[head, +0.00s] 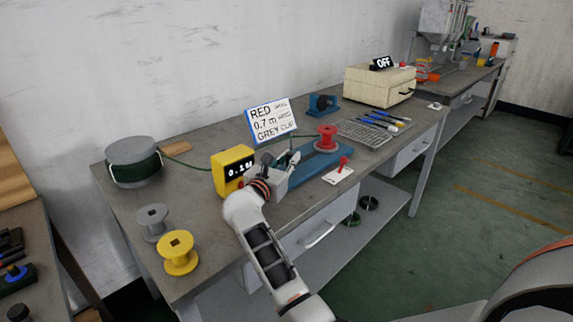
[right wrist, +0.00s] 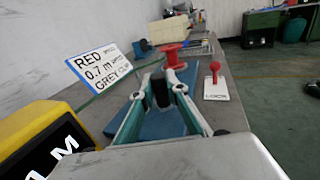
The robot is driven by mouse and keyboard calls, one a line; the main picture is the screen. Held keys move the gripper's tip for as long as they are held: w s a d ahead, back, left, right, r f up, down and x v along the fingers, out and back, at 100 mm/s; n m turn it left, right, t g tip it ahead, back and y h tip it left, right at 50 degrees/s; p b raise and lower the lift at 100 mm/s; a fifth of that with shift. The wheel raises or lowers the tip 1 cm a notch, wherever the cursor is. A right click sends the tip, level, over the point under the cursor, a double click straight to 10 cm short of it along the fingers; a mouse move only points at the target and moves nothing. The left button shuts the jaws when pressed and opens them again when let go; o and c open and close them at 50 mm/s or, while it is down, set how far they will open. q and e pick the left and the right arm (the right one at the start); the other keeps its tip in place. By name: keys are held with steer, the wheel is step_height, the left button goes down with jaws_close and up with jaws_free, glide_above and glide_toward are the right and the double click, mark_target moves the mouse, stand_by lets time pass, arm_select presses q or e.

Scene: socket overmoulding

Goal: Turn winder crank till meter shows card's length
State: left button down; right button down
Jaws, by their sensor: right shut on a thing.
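The white card (head: 271,122) reads RED, 0.7 m and GREY CLIP; it also shows in the right wrist view (right wrist: 100,66). The yellow meter (head: 221,180) stands left of the winder and seems to read about 0.1 m; only part of its display shows in the wrist view (right wrist: 40,135). The blue winder (head: 322,161) carries a red spool (head: 327,137). My right gripper (head: 289,160) is beside the winder. In the wrist view its fingers (right wrist: 160,88) are closed around a dark upright grip, seemingly the crank handle. My left gripper is not in view.
A large reel of green cable (head: 134,160) stands at the bench's left end, with a grey spool (head: 153,221) and a yellow spool (head: 180,253) in front. A red lever on a white plate (head: 340,170) sits near the front edge, right of the winder. A cream box (head: 379,86) stands farther back.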

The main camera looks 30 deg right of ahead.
steer(key=shift+w+a+f+m+g+h+b, duration=0.3)
steer(key=shift+a+m+g+h+b, duration=0.15)
steer(key=shift+m+g+b, duration=0.35)
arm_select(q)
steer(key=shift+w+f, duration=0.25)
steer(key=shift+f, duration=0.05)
arm_select(e)
steer(key=shift+r+g, duration=0.1)
steer(key=shift+g, duration=0.2)
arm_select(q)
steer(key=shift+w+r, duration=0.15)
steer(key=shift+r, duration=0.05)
arm_select(e)
steer(key=shift+r, duration=0.2)
steer(key=c, duration=2)
jaws_free()
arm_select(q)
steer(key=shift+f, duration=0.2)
